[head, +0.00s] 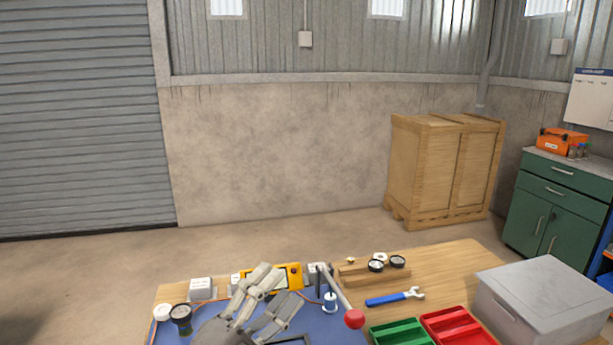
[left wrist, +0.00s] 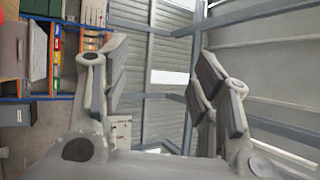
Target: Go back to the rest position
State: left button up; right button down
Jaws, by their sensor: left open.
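My left gripper (head: 278,286) is raised in front of the workbench (head: 445,259) at the lower middle of the head view. Its fingers are apart, with nothing between them. The left wrist view also shows the open gripper (left wrist: 160,72), tilted so that the room's wall and shelving fill the background. The gripper hides part of the blue mat (head: 340,335) and of the yellow device (head: 290,274) behind it. My right gripper is not in view.
A lever with a red knob (head: 354,319) stands close right of the gripper. A blue wrench (head: 392,298), a wooden block with gauges (head: 350,272), green (head: 402,333) and red (head: 460,325) trays and a grey box (head: 545,300) lie further right.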

pick_arm(q)
jog(key=s+a+f+n+g+y, duration=0.1)
jog(key=s+a+f+n+y, duration=0.1)
jog(key=a+f+n+y, duration=1.35)
jog(key=s+f+n+g, duration=0.4)
jog(key=s+f+g, duration=0.2)
jog(key=s+f, duration=0.45)
jog(key=s+f+n+g, duration=0.3)
jog(key=s+f+g, duration=0.4)
jog(key=s, duration=0.6)
notch_tip(320, 180, down, 28)
jog(key=s+r, duration=0.1)
jog(key=s, duration=0.1)
jog(key=s+a+f+g, duration=0.1)
jog(key=s+a+f, duration=0.2)
jog(key=s+f, duration=1.2)
jog(key=shift+s+g, duration=0.3)
jog(key=shift+s, duration=0.25)
